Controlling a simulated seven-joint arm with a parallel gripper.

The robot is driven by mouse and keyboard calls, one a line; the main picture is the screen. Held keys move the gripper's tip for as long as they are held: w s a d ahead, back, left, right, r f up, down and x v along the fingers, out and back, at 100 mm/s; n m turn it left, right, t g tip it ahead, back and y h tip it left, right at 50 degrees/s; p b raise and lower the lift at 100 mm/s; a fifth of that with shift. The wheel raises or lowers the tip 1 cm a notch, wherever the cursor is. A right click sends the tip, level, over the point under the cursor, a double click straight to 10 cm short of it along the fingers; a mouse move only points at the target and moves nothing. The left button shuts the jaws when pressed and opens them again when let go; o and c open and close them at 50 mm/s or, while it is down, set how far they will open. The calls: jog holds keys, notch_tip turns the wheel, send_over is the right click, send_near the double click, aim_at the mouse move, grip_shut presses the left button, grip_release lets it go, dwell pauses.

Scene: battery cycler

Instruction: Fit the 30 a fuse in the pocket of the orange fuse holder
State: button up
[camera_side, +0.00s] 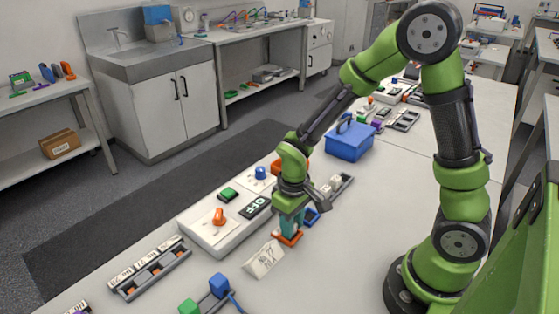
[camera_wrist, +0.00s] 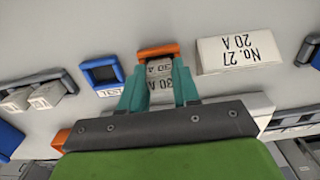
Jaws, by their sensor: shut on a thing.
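My gripper (camera_wrist: 158,90) is shut on the grey-white 30 A fuse (camera_wrist: 162,84), with "30 A" printed on it, between two teal fingers. The orange fuse holder (camera_wrist: 157,50) lies just beyond the fuse in the wrist view, lined up with it. In the side view the orange holder (camera_side: 288,238) lies on the table right under my gripper (camera_side: 291,224). The fingers hide most of the pocket and the fuse's lower end. I cannot tell whether the fuse is inside the pocket or just above it.
A blue holder (camera_wrist: 100,72) sits close beside the orange one. A tent card (camera_wrist: 237,50) reading "No. 27 20 A" stands on the other side. The white cycler box (camera_side: 222,228), a fuse rack (camera_side: 152,272) and a blue toolbox (camera_side: 348,143) are nearby.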

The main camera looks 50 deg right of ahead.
jog(key=shift+f, duration=0.1)
jog(key=o, duration=1.1)
notch_tip(320, 180, up, 17)
jog(key=s+r+m+t, duration=0.1)
jog(key=s+t, duration=0.1)
jog(key=s+r+m+t+y, duration=0.1)
jog(key=s+r+t, duration=0.1)
jog(key=s, duration=0.1)
jog(key=s+r+m+t+y, duration=0.1)
jog(key=s+r+m+t, duration=0.1)
jog(key=s+t, duration=0.1)
jog(key=shift+d+r, duration=0.1)
